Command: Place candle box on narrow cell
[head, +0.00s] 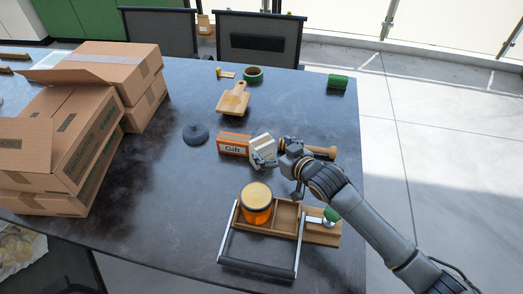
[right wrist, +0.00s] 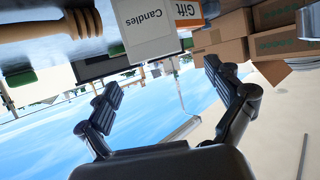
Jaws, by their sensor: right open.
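The candle box (head: 262,142) is a small white box standing on the dark table, right of the orange gift box (head: 233,147). In the right wrist view the candle box (right wrist: 146,30) shows upside down with its "Candles" label, beyond my fingertips. My right gripper (head: 272,158) is close in front of it, open; in the wrist view the gap between its fingers (right wrist: 163,82) is empty. The wooden caddy (head: 268,231) holds an amber jar (head: 257,200) in its left cell. The cell to the jar's right (head: 285,214) looks narrower and empty. My left gripper is out of view.
A wooden dipper (head: 322,152) lies right of my gripper. A dark domed object (head: 195,134), a wooden scoop (head: 233,100) and cardboard boxes (head: 77,130) stand to the left and behind. The table left of the caddy is clear.

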